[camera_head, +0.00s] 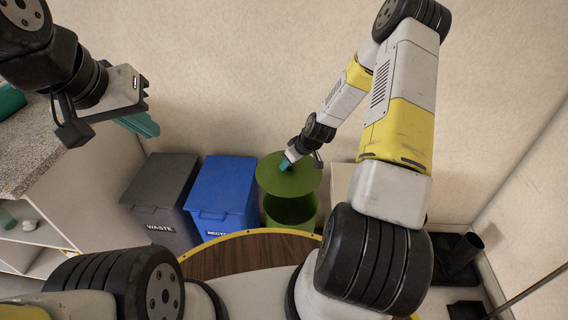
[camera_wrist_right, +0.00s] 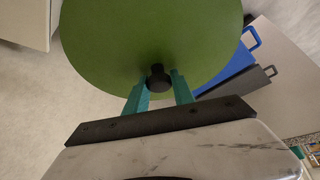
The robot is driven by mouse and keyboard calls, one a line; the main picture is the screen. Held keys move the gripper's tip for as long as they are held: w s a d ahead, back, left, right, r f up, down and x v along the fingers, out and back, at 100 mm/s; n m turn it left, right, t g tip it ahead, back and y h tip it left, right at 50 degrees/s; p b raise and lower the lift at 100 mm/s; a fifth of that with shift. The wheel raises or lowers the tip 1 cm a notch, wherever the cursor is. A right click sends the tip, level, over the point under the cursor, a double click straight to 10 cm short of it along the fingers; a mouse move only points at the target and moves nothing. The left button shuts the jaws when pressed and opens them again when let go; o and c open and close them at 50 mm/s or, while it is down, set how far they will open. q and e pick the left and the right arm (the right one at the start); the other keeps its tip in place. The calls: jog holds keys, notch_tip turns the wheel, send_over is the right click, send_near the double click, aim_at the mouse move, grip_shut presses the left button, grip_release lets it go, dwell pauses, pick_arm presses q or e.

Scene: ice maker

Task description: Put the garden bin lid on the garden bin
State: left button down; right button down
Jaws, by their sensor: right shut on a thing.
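The round green garden bin lid (camera_head: 302,180) hangs above the green garden bin (camera_head: 291,212). Part of the bin's dark opening shows below the lid's near edge, so the lid is apart from the bin in the head view. My right gripper (camera_head: 286,164) is shut on the lid's black knob. In the right wrist view the teal fingers of the right gripper (camera_wrist_right: 160,90) stand on both sides of the knob, with the lid (camera_wrist_right: 150,40) spread beyond them. My left gripper (camera_head: 143,124) is raised at the left, away from the bin; its finger gap is not clear.
A blue recycling bin (camera_head: 222,190) and a dark grey waste bin (camera_head: 162,200) stand left of the garden bin. A pale box (camera_head: 341,180) is close on its right. The wall is behind. A counter (camera_head: 30,140) stands at the left.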

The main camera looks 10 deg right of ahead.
jog(key=w+d+f+n, duration=0.1)
jog(key=w+f, duration=0.1)
jog(key=f, duration=0.9)
jog(key=w+d+f+n+g+y, duration=0.1)
jog(key=w+f+n, duration=0.1)
jog(key=f, duration=0.8)
jog(key=shift+w+f, duration=0.2)
jog(key=shift+f, duration=0.15)
jog(key=shift+f, duration=0.7)
jog(key=c, duration=1)
grip_release()
jog(key=shift+d, duration=0.1)
jog(key=v, duration=0.7)
jog(key=shift+s+d+r, duration=0.15)
jog(key=shift+s+r, duration=0.05)
jog(key=shift+r, duration=0.15)
